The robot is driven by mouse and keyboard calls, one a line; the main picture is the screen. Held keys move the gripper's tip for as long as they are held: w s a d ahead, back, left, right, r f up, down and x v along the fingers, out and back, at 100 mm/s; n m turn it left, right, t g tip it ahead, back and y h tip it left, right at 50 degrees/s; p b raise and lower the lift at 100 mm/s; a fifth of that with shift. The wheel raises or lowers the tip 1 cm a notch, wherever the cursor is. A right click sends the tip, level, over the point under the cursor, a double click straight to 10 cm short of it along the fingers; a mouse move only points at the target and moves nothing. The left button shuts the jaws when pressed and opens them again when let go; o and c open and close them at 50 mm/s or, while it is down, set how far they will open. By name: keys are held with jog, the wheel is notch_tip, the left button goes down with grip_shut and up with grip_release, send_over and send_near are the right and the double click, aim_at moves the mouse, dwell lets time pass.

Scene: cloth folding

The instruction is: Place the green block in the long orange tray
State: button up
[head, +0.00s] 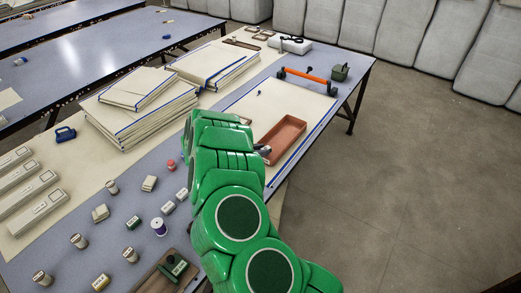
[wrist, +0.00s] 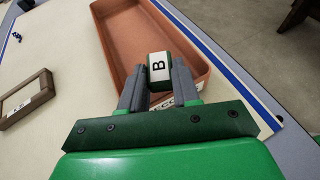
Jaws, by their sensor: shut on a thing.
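The long orange tray (head: 284,138) lies on the pale sheet near the table's right edge, in the head view. It fills the upper middle of the wrist view (wrist: 112,30). My gripper (wrist: 158,82) is shut on the green block (wrist: 160,66), whose white face shows a letter B. In the wrist view the block overlaps the tray's near end; its height above the tray floor is hard to tell. In the head view my gripper (head: 264,150) is at the tray's left side, and the block is hidden behind my arm.
A brown frame (wrist: 42,98) lies left of the tray in the wrist view. An orange bar tool (head: 305,78) and a dark green box (head: 340,72) lie beyond the tray. Stacked cloths (head: 140,108) stand left. Several small blocks and spools lie at the front left.

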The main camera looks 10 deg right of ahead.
jog(key=shift+f, duration=0.1)
jog(key=o, duration=1)
jog(key=shift+r, duration=0.2)
